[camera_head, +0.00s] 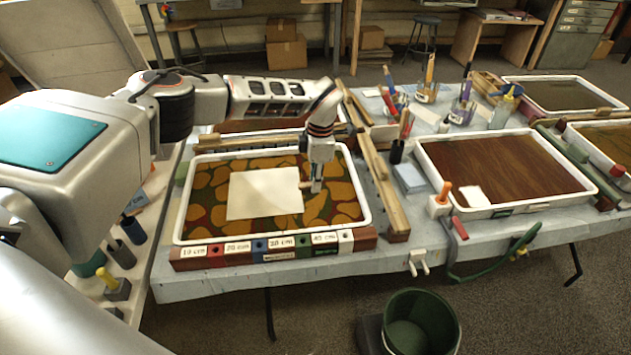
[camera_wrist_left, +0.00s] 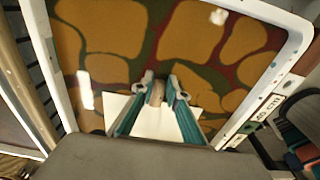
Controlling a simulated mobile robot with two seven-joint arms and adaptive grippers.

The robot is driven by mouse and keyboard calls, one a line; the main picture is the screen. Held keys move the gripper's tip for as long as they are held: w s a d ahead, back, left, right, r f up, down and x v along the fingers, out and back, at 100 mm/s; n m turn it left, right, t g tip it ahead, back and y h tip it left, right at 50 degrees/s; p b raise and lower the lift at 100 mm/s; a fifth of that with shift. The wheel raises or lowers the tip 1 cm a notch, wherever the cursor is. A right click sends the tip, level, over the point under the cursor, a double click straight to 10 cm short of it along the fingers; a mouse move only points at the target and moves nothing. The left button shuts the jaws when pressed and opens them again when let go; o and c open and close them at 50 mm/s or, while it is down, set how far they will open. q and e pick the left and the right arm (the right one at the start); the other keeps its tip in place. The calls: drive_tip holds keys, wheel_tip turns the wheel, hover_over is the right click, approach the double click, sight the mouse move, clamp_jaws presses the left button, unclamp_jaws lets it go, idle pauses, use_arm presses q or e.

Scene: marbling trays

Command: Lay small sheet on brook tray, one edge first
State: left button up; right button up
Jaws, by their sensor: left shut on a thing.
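A cream sheet (camera_head: 262,194) is over the front left tray (camera_head: 366,205), whose bath has an orange, green and dark red spotted pattern. I cannot tell which tray is called brook. My left gripper (camera_head: 316,189) is at the sheet's right edge, low over the bath. In the left wrist view the teal fingers (camera_wrist_left: 158,92) are shut on a small tan piece at the edge of the sheet (camera_wrist_left: 158,124). The sheet looks nearly flat; I cannot tell how much of it touches the bath. My right gripper is not in view.
Labelled coloured blocks (camera_head: 265,247) line this tray's front. Wooden bars (camera_head: 378,180) stand to its right. Jars of brushes (camera_head: 427,92) stand behind. A green bucket (camera_head: 421,325) is on the floor.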

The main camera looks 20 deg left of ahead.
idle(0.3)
use_arm(q)
drive_tip(key=o, duration=1.1)
drive_tip(key=shift+r, duration=0.1)
drive_tip(key=shift+r+p, duration=1.2)
drive_tip(key=shift+r, duration=0.6)
drive_tip(key=shift+r+p, duration=1.65)
drive_tip(key=shift+r, duration=0.5)
drive_tip(key=shift+s+f, duration=0.1)
